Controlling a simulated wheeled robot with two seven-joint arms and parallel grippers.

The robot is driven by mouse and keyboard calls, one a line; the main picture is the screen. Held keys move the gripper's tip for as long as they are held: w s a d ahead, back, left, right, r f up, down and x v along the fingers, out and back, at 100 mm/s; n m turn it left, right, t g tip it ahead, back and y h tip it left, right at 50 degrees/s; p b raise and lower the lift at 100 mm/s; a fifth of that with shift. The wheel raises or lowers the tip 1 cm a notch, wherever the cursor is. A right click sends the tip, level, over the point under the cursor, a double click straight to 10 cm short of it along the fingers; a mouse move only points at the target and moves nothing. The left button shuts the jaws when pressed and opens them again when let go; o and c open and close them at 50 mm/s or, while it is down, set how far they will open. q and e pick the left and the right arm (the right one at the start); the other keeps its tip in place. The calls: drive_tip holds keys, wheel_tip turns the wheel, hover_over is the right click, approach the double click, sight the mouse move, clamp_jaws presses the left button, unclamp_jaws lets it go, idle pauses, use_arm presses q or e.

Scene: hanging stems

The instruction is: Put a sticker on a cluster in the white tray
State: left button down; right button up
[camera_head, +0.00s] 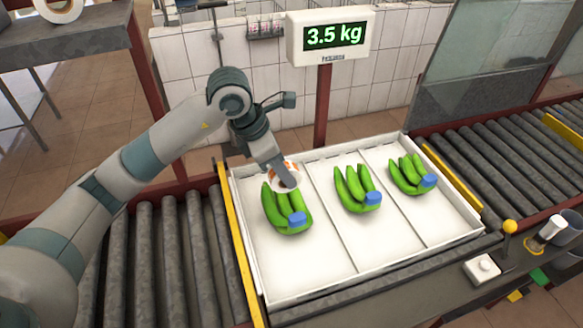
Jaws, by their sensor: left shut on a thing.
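The white tray (282,292) lies on the roller conveyor and is split into three compartments. Each compartment holds a green banana cluster with a blue piece at its crown: the left cluster (273,208), the middle cluster (347,187) and the right cluster (405,177). My left gripper (287,179) is over the left compartment at the upper end of the left cluster. It is shut on a round white and orange thing, which looks like a sticker roll (294,168). The gripper partly hides the roll, and I cannot tell whether the roll touches the bananas. My right gripper is not in view.
A scale display (330,36) reading 3.5 kg stands on a red post behind the tray. Roller conveyors (485,152) run on both sides. At the lower right are a white button box (482,269), a yellow-knobbed lever (509,227) and a metal cup (551,230).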

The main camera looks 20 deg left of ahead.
sight(285, 188)
use_arm(q)
drive_tip(key=shift+w, duration=0.1)
drive_tip(key=shift+r, duration=0.1)
drive_tip(key=shift+a, duration=0.1)
drive_tip(key=shift+f+b, duration=1.35)
drive_tip(key=shift+f, duration=1.55)
